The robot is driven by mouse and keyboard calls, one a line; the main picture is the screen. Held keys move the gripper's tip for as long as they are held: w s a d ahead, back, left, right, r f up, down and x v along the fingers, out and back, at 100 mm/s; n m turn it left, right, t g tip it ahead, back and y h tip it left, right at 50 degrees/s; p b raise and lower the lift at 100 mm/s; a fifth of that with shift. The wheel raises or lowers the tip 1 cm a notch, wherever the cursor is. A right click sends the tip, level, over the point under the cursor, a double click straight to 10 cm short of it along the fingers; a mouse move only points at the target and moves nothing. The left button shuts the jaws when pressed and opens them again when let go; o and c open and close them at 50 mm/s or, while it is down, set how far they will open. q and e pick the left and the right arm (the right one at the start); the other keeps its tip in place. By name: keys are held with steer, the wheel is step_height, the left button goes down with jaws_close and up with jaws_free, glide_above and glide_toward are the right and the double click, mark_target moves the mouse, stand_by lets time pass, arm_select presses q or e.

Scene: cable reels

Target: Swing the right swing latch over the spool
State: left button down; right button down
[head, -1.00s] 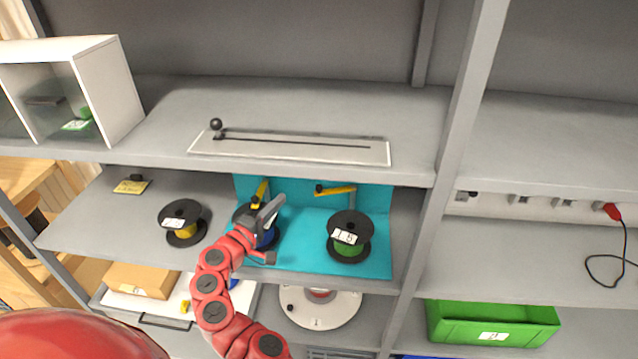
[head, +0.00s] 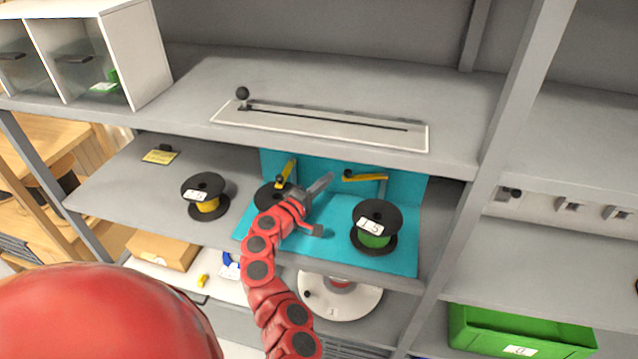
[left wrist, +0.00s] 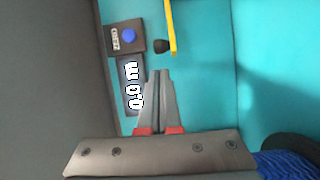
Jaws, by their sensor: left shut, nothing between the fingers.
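The right swing latch (head: 368,178), a yellow arm with a black knob at its left end, lies roughly level against the turquoise back panel, above the green spool (head: 374,240). The spool has black flanges and a white label. My left gripper (head: 328,179) is shut and empty, its tips just left of the knob and apart from it. In the left wrist view a yellow latch arm (left wrist: 171,22) and its black knob lie just beyond my fingertips (left wrist: 158,74); it appears to be the right latch. My right gripper is not in view.
The left yellow latch (head: 287,171) and the blue spool (left wrist: 289,166), partly hidden by my arm, are left of my gripper. A yellow spool (head: 207,205) stands farther left. The upper shelf (head: 330,85) overhangs. A small counter (left wrist: 124,38) sits close to the fingers.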

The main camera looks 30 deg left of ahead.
arm_select(q)
steer(key=w, duration=0.3)
steer(key=w+p, duration=0.1)
steer(key=shift+w+d, duration=0.35)
steer(key=shift+s+a, duration=0.1)
